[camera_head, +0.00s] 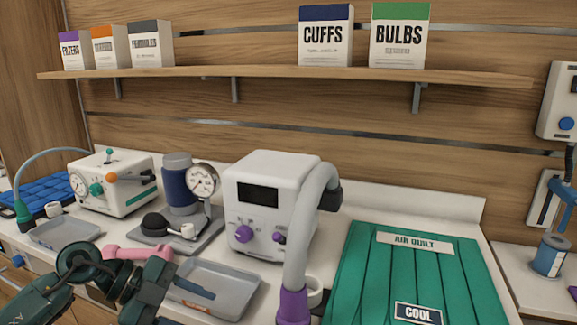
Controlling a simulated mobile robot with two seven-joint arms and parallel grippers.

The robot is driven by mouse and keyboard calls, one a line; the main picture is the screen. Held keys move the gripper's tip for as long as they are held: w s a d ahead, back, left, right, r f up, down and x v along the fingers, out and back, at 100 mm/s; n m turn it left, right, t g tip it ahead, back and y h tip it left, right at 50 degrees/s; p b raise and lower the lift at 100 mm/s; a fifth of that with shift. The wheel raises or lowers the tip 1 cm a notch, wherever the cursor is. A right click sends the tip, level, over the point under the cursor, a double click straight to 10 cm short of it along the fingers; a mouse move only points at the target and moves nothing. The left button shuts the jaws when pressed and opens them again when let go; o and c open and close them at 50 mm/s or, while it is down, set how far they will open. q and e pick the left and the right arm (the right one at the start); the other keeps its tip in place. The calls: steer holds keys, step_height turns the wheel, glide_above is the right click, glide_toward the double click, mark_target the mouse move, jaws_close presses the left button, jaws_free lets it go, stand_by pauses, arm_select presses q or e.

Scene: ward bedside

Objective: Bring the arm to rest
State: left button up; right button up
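My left arm, dark green, comes in at the lower left, in front of the counter. Its end, with my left gripper (147,290), is by the left side of a grey tray (240,292). The fingers cannot be made out clearly, so I cannot tell whether they are open or shut. A pink object (130,253) shows just behind the arm and is partly hidden by it; I cannot tell whether they touch. A blue piece (194,287) lies in the grey tray. My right gripper is not in view.
A white machine (262,207) with a grey hose (303,225) stands mid-counter. A gauge stand (203,180), a smaller white machine (113,184) and another tray (65,232) are left. A green air quilt (405,272) lies right. A shelf (285,74) with boxes runs above.

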arm_select(q)
steer(key=s+d+r+n+t+h+p, duration=0.25)
steer(key=d+n+t+h, duration=0.25)
steer(key=d+t+h, duration=0.25)
steer(key=s+a+f+n+y+p, duration=0.1)
steer(key=s+f+n+y, duration=0.5)
steer(key=f, duration=0.5)
steer(key=s+a+f+n+y, duration=0.1)
steer(key=s+f+n+y, duration=0.6)
steer(key=f+n+y, duration=0.2)
step_height(320, 180, down, 2)
steer(key=shift+a+n+t+p, duration=0.35)
steer(key=shift+n+t, duration=0.1)
steer(key=shift+n, duration=0.15)
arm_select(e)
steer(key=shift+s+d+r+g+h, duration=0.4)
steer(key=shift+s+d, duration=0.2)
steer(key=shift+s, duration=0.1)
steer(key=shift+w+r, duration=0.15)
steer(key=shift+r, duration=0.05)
